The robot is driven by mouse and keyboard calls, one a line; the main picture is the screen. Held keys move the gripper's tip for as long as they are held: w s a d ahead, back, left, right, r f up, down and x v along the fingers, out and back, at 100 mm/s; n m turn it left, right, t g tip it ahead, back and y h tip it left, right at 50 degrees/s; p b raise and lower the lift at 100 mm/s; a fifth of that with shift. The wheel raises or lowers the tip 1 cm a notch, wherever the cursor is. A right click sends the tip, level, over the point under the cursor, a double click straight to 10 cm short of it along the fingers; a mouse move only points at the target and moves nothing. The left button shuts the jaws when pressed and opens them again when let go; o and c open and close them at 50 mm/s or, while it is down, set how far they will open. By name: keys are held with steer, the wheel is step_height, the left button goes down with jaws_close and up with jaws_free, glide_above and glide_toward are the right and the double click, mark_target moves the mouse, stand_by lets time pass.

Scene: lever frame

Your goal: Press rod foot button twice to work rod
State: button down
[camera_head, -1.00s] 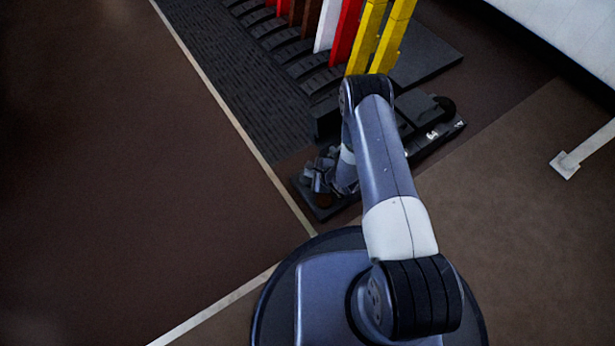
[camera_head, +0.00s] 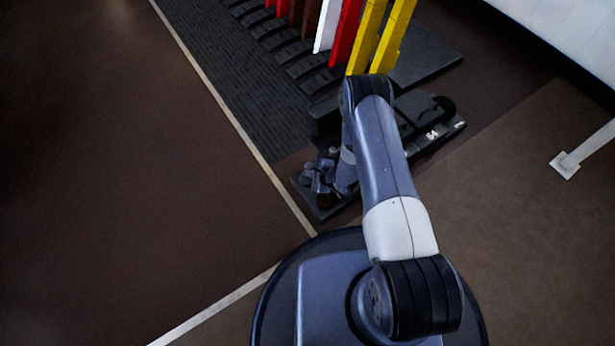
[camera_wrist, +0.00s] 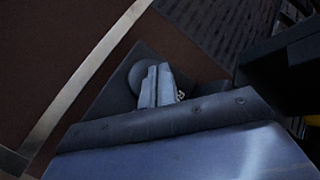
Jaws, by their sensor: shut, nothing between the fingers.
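A dark rounded button (camera_wrist: 138,76) shows in the wrist view, on a dark base plate (camera_wrist: 112,98). My gripper (camera_wrist: 158,72) is shut and empty, its pale fingertips just right of the button in that view. I cannot tell whether they touch it. In the head view my gripper (camera_head: 318,178) is low over the near left end of the black plate (camera_head: 325,212). My arm hides part of this unit. The black machine (camera_head: 420,120) on the plate continues up and right, with small white markings. I cannot make out which part is the rod.
A row of levers stands at the back, including yellow (camera_head: 368,38), red (camera_head: 345,32) and white (camera_head: 327,25) ones. A dark ribbed mat (camera_head: 235,85) lies left of them. Brown floor (camera_head: 120,180) is open to the left. A pale post foot (camera_head: 565,165) stands at right.

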mark_target(310, 179)
steer(key=shift+f, duration=0.15)
stand_by(0.4)
steer(key=shift+f+b, duration=0.3)
steer(key=shift+b, duration=0.25)
steer(key=shift+f+b, duration=0.65)
steer(key=shift+f, duration=0.2)
stand_by(0.6)
stand_by(0.4)
steer(key=shift+r+p, duration=0.8)
steer(key=shift+r, duration=0.45)
steer(key=shift+r+p, duration=1.65)
steer(key=shift+r, duration=0.95)
steer(key=shift+f, duration=0.1)
